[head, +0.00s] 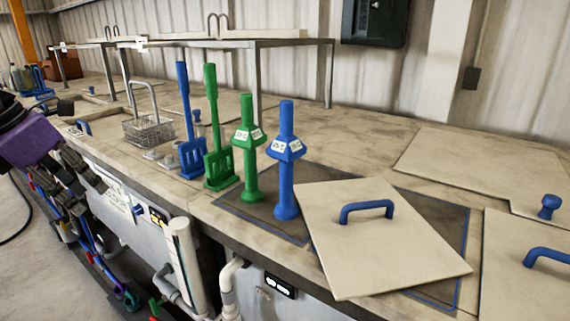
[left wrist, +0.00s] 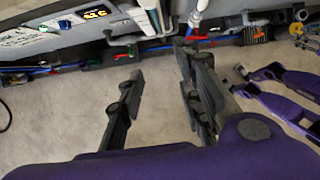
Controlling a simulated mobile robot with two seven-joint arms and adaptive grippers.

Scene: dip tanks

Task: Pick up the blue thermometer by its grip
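The blue thermometer (head: 286,180) stands upright near the front of the counter in the head view, with a white label on its wider collar. A similar green thermometer (head: 249,160) stands just left of it. My left gripper (head: 80,180) is at the left of the head view, in front of the counter edge and well away from the blue thermometer. In the left wrist view the left gripper (left wrist: 161,64) has its two dark fingers apart with only floor between them. The blue thermometer does not show there, and my right gripper is not clearly seen.
Blue (head: 190,155) and green (head: 218,168) paddles stand left of the thermometers. A wire basket (head: 148,130) is farther left. A loose lid (head: 385,240) with a blue handle lies skewed over a dark tank area right of the blue thermometer. Pipes run below the counter front.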

